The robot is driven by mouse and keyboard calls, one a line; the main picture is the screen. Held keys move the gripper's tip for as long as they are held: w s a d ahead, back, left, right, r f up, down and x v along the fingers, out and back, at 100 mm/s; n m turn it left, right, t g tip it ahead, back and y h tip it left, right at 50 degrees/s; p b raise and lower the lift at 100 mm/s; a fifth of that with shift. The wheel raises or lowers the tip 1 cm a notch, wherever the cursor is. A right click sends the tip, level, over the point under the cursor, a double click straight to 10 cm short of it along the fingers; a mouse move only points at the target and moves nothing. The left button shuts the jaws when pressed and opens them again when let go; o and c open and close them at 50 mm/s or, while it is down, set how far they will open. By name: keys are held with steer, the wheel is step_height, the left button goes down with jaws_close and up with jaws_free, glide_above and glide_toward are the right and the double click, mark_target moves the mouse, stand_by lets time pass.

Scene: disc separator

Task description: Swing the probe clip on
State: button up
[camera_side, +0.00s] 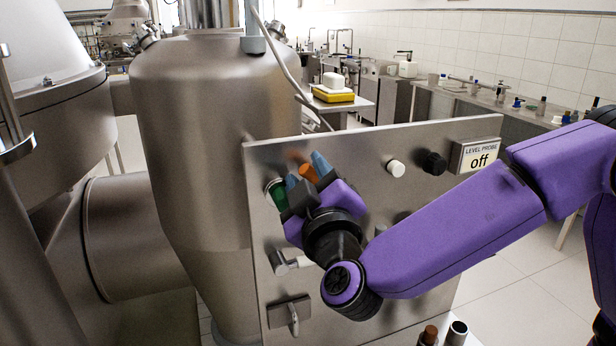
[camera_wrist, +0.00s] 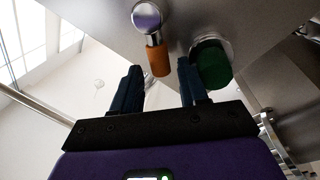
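A clip with an orange handle (camera_wrist: 158,60) and a bright metal pivot (camera_wrist: 147,18) is mounted on the steel panel (camera_side: 440,140). In the side view the orange handle (camera_side: 308,172) shows between my blue fingertips. My gripper (camera_wrist: 160,64) is open, with one finger on each side of the handle's end and a visible gap to each finger. In the side view my gripper (camera_side: 306,171) is at the panel's upper left. The level probe display (camera_side: 480,156) reads "off". My gripper hides part of the clip's mount in the side view.
A green round knob (camera_wrist: 212,62) sits right beside my right finger in the wrist view. The panel also bears a white knob (camera_side: 396,167), a black knob (camera_side: 434,163), a metal lever (camera_side: 284,262) and a lower latch plate (camera_side: 290,312). A large steel vessel (camera_side: 195,130) stands behind.

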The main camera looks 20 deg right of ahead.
steer(key=shift+a, duration=0.1)
stand_by(0.4)
steer(key=d+m, duration=0.1)
steer(key=m, duration=0.2)
steer(key=d+r+m+g, duration=0.1)
steer(key=m, duration=0.2)
steer(key=d+r+m, duration=0.1)
steer(key=d+m, duration=0.1)
steer(key=m, duration=0.1)
steer(key=shift+g+h, duration=0.3)
steer(key=shift+g, duration=0.1)
steer(key=s+a, duration=0.2)
steer(key=s, duration=0.7)
steer(key=s+a, duration=0.2)
steer(key=s, duration=0.6)
steer(key=d+f+n+g, duration=0.4)
steer(key=d+f, duration=0.3)
steer(key=d, duration=0.4)
steer(key=d+f+n+g+h, duration=0.1)
steer(key=d+f+n+g, duration=0.4)
steer(key=d, duration=0.6)
steer(key=shift+s+d+f+g, duration=0.4)
steer(key=shift+f+g, duration=0.8)
